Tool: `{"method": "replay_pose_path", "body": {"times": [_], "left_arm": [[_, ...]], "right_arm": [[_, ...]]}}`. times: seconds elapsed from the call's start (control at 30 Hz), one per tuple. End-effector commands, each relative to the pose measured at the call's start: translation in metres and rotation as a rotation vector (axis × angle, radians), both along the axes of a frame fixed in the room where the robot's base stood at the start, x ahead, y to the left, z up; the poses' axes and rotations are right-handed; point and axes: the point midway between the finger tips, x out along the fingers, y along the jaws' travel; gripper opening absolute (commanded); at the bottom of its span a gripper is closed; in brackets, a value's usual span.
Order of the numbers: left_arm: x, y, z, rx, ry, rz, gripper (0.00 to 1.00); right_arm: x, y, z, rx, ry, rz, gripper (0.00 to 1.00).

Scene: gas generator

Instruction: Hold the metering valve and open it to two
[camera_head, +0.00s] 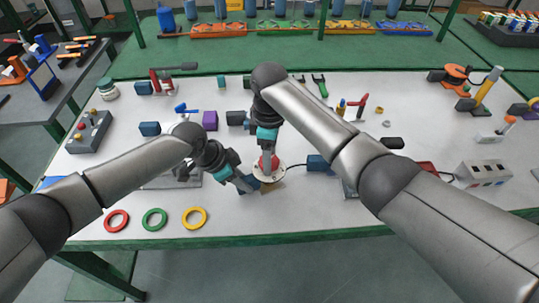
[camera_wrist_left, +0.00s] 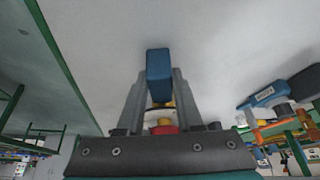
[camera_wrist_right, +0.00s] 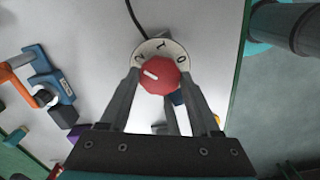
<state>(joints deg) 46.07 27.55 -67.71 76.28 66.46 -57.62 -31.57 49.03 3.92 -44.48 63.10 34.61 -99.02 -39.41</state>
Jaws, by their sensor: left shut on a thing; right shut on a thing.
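The metering valve has a white round dial (camera_head: 274,177) with a red knob and a blue body. In the left wrist view my left gripper (camera_wrist_left: 159,80) is shut on the blue body (camera_wrist_left: 159,68). In the head view my left gripper (camera_head: 243,184) is low at the valve's left side. My right gripper (camera_head: 268,158) comes from above and is shut on the red knob. The right wrist view shows the red knob (camera_wrist_right: 160,77) between the fingers, its white mark pointing left. Dial numbers show beyond it; those under the fingers are hidden.
Red (camera_head: 116,221), green (camera_head: 154,219) and yellow (camera_head: 194,218) rings lie at the front left of the white table. A grey box with buttons (camera_head: 89,131) stands at the left.

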Motion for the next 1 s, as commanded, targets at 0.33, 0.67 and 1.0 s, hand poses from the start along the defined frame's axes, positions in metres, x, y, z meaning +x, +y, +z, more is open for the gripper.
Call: {"method": "replay_pose_path", "body": {"times": [0.33, 0.67, 1.0], "left_arm": [[0.001, 0.001, 0.0, 0.002, -0.001, 0.002, 0.0], [0.0, 0.001, 0.0, 0.002, -0.001, 0.001, 0.0], [0.0, 0.001, 0.0, 0.002, 0.0, 0.0, 0.0]], "right_arm": [[0.0, 0.0, 0.001, 0.0, -0.001, -0.001, 0.69], [0.0, 0.0, 0.0, 0.0, 0.0, -0.001, 0.94], [0.001, 0.0, 0.02, 0.002, -0.004, 0.0, 0.94]]}}
